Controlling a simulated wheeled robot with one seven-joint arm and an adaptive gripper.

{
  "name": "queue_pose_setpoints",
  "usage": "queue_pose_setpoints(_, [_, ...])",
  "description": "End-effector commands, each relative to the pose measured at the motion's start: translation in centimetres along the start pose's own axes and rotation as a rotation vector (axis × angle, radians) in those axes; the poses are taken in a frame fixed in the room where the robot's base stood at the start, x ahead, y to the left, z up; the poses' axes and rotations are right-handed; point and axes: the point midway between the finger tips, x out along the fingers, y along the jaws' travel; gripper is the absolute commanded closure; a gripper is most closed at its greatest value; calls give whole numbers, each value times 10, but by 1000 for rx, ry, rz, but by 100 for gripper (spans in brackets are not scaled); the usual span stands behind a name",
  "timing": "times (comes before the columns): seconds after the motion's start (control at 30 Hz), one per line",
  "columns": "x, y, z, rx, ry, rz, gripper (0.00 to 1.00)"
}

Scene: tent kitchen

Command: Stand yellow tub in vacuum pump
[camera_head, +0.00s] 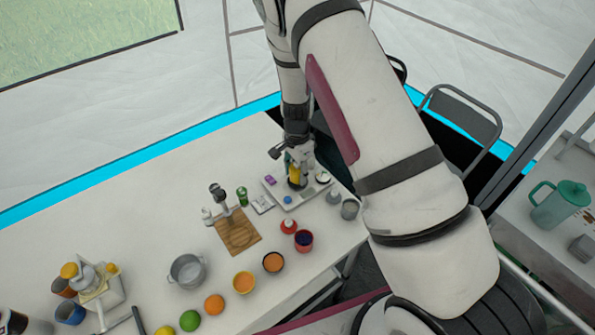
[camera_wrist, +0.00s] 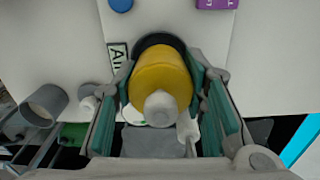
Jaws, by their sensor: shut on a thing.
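My gripper (camera_wrist: 162,76) is shut on the yellow tub (camera_wrist: 160,72), with one finger on each side of it in the wrist view. A pale round knob covers part of the tub's near end. A dark round rim (camera_wrist: 152,40) shows just past the tub; it may belong to the vacuum pump, but I cannot tell. In the head view my gripper (camera_head: 297,163) is over the white board (camera_head: 310,194), and the yellow tub (camera_head: 292,170) shows partly behind the fingers. A dark round piece (camera_head: 298,183) is directly below it. Whether the tub touches it is hidden.
A blue round thing (camera_head: 288,200) and a purple box (camera_head: 270,180) are on the board close by. A wooden board (camera_head: 238,233) lies left.

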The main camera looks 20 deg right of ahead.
Motion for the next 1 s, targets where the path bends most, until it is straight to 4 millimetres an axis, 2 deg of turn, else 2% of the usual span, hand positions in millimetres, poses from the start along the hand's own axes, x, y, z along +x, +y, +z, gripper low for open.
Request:
queue_pose_setpoints(0.97, [17,0,0,0,-1,0,77])
queue_pose_setpoints(1.0, [16,0,0,0,0,0,53])
